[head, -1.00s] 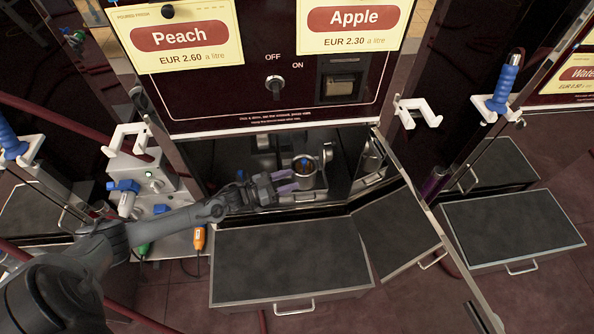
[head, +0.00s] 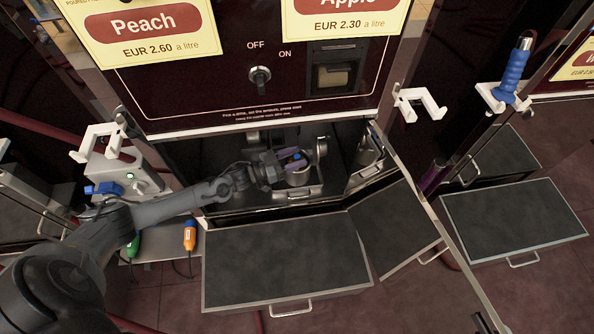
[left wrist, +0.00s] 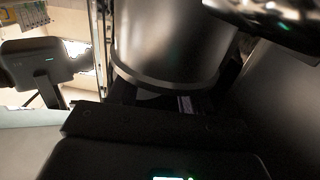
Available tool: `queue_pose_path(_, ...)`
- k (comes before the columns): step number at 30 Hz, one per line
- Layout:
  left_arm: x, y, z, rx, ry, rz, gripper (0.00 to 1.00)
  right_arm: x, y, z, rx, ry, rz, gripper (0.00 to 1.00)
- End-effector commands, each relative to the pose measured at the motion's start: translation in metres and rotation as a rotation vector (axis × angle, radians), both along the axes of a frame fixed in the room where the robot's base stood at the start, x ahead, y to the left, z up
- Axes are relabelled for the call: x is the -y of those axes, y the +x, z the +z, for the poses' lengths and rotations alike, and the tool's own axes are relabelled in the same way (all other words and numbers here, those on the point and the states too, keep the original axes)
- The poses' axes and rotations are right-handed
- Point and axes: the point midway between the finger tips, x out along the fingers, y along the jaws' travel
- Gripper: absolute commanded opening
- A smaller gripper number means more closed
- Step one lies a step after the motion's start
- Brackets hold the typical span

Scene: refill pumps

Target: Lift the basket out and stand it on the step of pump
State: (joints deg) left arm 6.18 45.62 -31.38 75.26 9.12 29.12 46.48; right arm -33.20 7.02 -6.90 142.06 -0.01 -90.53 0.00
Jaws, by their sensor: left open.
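The pump's front compartment stands open. In it is a metal cup (head: 298,178), a housing with a small blue piece (head: 297,156) at its top, probably part of the basket; the basket itself is mostly hidden by my fingers. My left gripper (head: 289,160) is open, its purplish fingers at the cup's mouth by the blue piece. Whether they touch it I cannot tell. In the left wrist view a large metal cylinder (left wrist: 168,45) stands just beyond the gripper. The pump's step (head: 285,260), a flat dark top with a front handle, is bare. My right gripper is not in view.
A round metal ring (head: 320,148) stands right of the cup. White hooks (head: 418,104) flank the pump. A second step (head: 515,220) is at the right.

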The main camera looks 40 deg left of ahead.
Motion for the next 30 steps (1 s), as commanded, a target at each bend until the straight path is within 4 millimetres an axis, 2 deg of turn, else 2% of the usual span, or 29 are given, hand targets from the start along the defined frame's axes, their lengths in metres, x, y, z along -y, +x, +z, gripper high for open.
queue_pose_path(3, 0.0031, 0.0067, -0.0008, 0.001, 0.000, 0.000, 0.49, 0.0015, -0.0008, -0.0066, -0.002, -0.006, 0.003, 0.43)
queue_pose_path(12, 0.0041, 0.0086, 0.0008, 0.000, 0.000, 0.001, 0.49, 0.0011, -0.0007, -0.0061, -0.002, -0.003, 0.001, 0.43)
queue_pose_path(20, 0.0040, 0.0084, 0.0005, 0.000, 0.000, 0.001, 0.11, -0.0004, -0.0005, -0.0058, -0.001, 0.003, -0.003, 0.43)
queue_pose_path(30, 0.0038, 0.0085, 0.0021, 0.001, 0.000, 0.001, 0.09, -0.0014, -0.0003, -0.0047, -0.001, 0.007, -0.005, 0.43)
